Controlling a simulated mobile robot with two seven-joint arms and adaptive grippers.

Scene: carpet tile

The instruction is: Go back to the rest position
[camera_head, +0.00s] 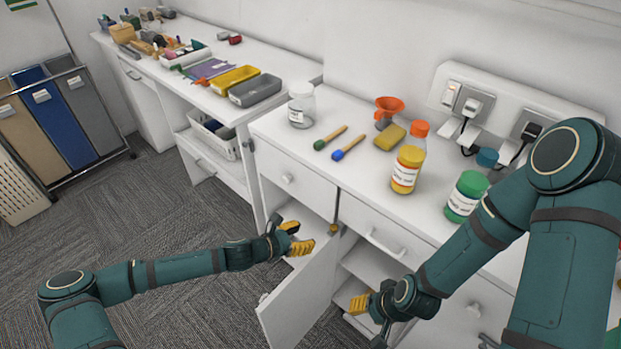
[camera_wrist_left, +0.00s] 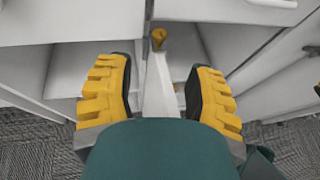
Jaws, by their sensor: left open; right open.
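My left gripper (camera_head: 297,238) is open and empty in front of the lower cabinet, by the top of a white door (camera_head: 298,300) that stands open. In the left wrist view its two yellow fingers (camera_wrist_left: 160,85) are spread wide. The top of a white panel and a small brass-coloured piece (camera_wrist_left: 158,38) show between and beyond them; whether a finger touches the panel I cannot tell. My right gripper (camera_head: 360,303) is lower right, by the open cabinet space; its yellow finger shows, and the rest is partly hidden by its own arm.
The counter above holds a clear jar (camera_head: 301,104), two brushes (camera_head: 349,147), an orange funnel (camera_head: 388,110), a yellow-labelled bottle (camera_head: 407,170) and a green-capped jar (camera_head: 466,196). The right arm passes close to the counter's front edge. Carpet floor at left (camera_head: 150,215) is clear.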

